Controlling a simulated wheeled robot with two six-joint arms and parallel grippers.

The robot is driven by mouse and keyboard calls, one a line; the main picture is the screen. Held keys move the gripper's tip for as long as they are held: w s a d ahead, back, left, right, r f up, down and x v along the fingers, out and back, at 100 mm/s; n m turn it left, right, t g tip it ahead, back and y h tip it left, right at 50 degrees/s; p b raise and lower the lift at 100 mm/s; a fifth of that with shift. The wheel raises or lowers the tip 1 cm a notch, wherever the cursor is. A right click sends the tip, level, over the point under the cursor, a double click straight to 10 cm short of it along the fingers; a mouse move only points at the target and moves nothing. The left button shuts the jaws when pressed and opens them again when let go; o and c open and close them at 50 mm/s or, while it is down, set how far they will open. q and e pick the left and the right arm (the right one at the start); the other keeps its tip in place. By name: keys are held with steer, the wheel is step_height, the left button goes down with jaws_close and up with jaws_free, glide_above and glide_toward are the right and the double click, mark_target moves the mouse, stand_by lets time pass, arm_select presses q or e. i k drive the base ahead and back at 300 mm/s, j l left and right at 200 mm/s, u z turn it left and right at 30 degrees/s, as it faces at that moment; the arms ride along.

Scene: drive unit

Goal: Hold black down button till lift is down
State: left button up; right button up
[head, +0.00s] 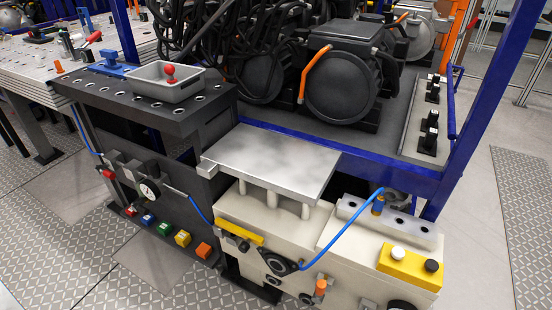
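The black button (431,265) sits on a yellow control box (405,271) at the lower right of the head view. A white button (397,253) is beside it, to its left. The lift looks to be the flat metal plate (270,155), which stands raised on several pale posts (273,203) above a cream machine base (258,235). A clear gap shows between plate and base. Neither of my grippers is in view, and nothing touches the buttons.
A dark bench (215,112) with a grey bin (152,88) and a red knob stands left of the plate. A blue hose (335,236) arches over the base's front, left of the yellow box. Blue frame posts (490,95) rise behind. Floor at right is clear.

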mark_target(430, 266)
steer(key=z, duration=1.05)
